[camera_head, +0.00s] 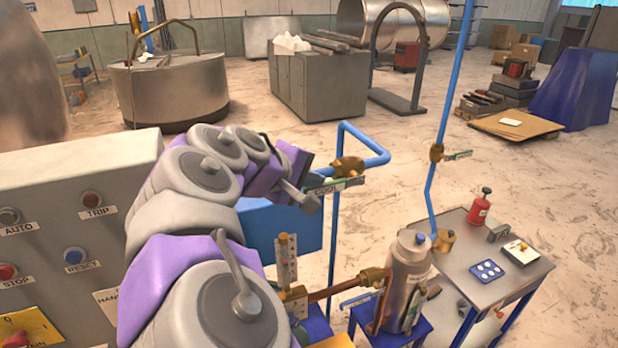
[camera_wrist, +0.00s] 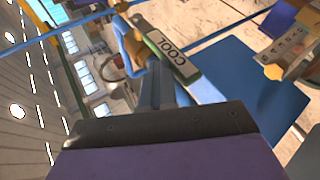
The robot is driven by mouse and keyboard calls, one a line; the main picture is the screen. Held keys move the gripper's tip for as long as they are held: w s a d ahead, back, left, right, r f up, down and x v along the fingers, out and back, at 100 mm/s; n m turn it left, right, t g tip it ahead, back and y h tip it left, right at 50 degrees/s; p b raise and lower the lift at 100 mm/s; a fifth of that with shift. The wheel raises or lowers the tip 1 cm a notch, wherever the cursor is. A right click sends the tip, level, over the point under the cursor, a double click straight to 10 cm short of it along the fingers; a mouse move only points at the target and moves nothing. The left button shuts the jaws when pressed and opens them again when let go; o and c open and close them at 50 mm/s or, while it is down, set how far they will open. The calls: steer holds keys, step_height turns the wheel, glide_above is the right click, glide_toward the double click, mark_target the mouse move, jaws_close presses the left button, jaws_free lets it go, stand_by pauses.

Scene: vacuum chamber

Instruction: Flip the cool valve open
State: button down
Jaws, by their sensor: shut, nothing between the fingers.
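The cool valve has a brass body (camera_head: 348,166) on a blue pipe, with a flat handle (camera_head: 326,187) labelled COOL reaching left from it. In the wrist view, the brass body (camera_wrist: 134,46) and the green-and-white COOL handle (camera_wrist: 168,50) are close ahead of my gripper. My gripper (camera_head: 308,197) is shut and empty at the free, left end of the handle. In the wrist view, the fingers of my gripper (camera_wrist: 158,75) point up just left of the handle. I cannot tell whether they touch it.
A grey control panel (camera_head: 60,230) stands left of my arm. A blue box (camera_head: 285,228) lies just below the handle. A metal flask (camera_head: 408,275) and a small table (camera_head: 500,262) are at the lower right. Another blue pipe with a valve (camera_head: 436,153) stands right.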

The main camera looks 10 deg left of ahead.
steer(key=shift+s+d+f, duration=0.1)
steer(key=shift+d+f, duration=0.05)
steer(key=shift+f, duration=0.35)
steer(key=s+a+r+p, duration=0.1)
steer(key=s+a+r, duration=0.4)
steer(key=s+r, duration=0.2)
step_height(320, 180, up, 2)
steer(key=shift+s+r+p, duration=0.15)
steer(key=shift+s+p, duration=0.1)
steer(key=shift+p, duration=0.15)
stand_by(0.4)
